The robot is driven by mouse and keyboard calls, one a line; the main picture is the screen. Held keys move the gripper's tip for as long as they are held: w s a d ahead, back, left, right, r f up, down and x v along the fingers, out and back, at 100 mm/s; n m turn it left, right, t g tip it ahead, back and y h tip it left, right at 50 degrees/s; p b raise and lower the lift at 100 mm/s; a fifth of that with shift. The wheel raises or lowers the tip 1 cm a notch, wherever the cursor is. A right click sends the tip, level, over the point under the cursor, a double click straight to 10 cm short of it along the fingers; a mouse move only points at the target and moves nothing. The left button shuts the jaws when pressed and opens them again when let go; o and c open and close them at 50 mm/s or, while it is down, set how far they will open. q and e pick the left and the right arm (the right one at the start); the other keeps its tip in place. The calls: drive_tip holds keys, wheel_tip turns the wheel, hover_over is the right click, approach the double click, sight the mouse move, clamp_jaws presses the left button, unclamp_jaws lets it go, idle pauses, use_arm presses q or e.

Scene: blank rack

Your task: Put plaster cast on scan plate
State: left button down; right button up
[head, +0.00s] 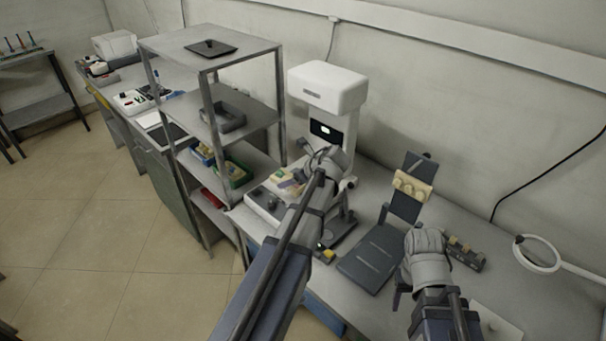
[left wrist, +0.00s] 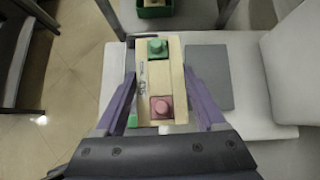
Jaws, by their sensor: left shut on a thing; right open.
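In the head view the cast (head: 281,174) shows small beside the left gripper (head: 290,183), over the scanner's base. The scan plate appears to be the dark square plate (left wrist: 208,76) on the white base, right of the cast in the left wrist view; the cast's right edge is close to it. My right gripper (head: 403,287) is open and seems empty, low over the bench; its fingers are mostly hidden.
The white scanner (head: 327,90) stands against the wall behind the left gripper. A grey shelf rack (head: 215,60) stands left of it, holding trays and bins. A dark stand (head: 372,260) carries a cream bumpy piece (head: 412,187). A ring lamp (head: 538,254) stands at right.

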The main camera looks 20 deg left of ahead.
use_arm(q)
drive_tip(key=w+r+p, duration=0.4)
drive_tip(key=w+r, duration=0.1)
drive_tip(key=w, duration=0.4)
use_arm(e)
wheel_tip(320, 180, up, 5)
use_arm(q)
drive_tip(key=shift+m+t, duration=0.3)
wheel_tip(320, 180, down, 10)
drive_tip(key=b, duration=1)
drive_tip(key=shift+s+d+r, duration=0.1)
drive_tip(key=shift+d, duration=0.05)
use_arm(e)
wheel_tip(320, 180, down, 10)
drive_tip(key=shift+r, duration=0.1)
use_arm(q)
drive_tip(key=shift+f+b, duration=0.25)
drive_tip(key=shift+b, duration=0.1)
use_arm(e)
drive_tip(key=shift+f, duration=0.25)
use_arm(q)
drive_tip(key=shift+c, duration=1.2)
unclamp_jaws()
drive_tip(key=shift+r, duration=0.1)
use_arm(e)
drive_tip(key=shift+r, duration=0.1)
